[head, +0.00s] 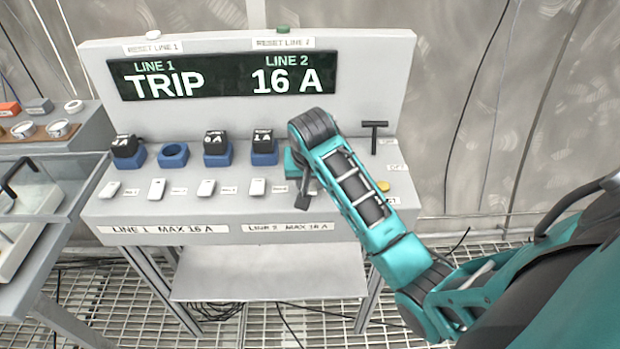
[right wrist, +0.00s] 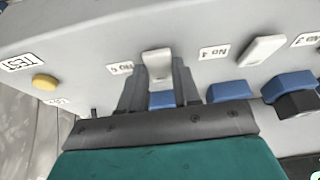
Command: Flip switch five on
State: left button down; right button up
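Switch five (right wrist: 158,64) is a white rocker next to a label, which I read as No 5 (right wrist: 120,68), in the right wrist view. My right gripper (right wrist: 158,88) has its two dark fingers apart, one on each side of the switch. I cannot tell whether they touch it. In the head view my right gripper (head: 304,194) is over the right part of the panel and hides switch five. Switch four (right wrist: 264,48) is beside it, and also shows in the head view (head: 257,187). My left gripper is not in view.
The display (head: 222,75) reads LINE 1 TRIP and LINE 2 16 A. Blue sockets (head: 173,155) line the panel, several with black plugs. A black T-handle (head: 375,126) and a yellow button (right wrist: 45,82) are at the right end. A side bench (head: 50,140) stands left.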

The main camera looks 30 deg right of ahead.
aim_at(311, 188)
jog(key=c, duration=0.5)
jog(key=shift+w+d+r+g+y, duration=0.1)
jog(key=shift+w+d+g+y, duration=0.15)
jog(key=shift+g+y, duration=0.55)
jog(key=o, duration=1)
jog(key=shift+o, duration=0.2)
jog(key=shift+a+r, duration=0.1)
jog(key=v, duration=0.4)
jog(key=shift+w+r, duration=0.2)
jog(key=shift+w, duration=0.15)
jog(key=shift+s+r, duration=0.35)
jog(key=shift+r, duration=0.05)
jog(key=v, duration=0.7)
jog(key=shift+a+r, duration=0.2)
jog(key=shift+r, duration=0.05)
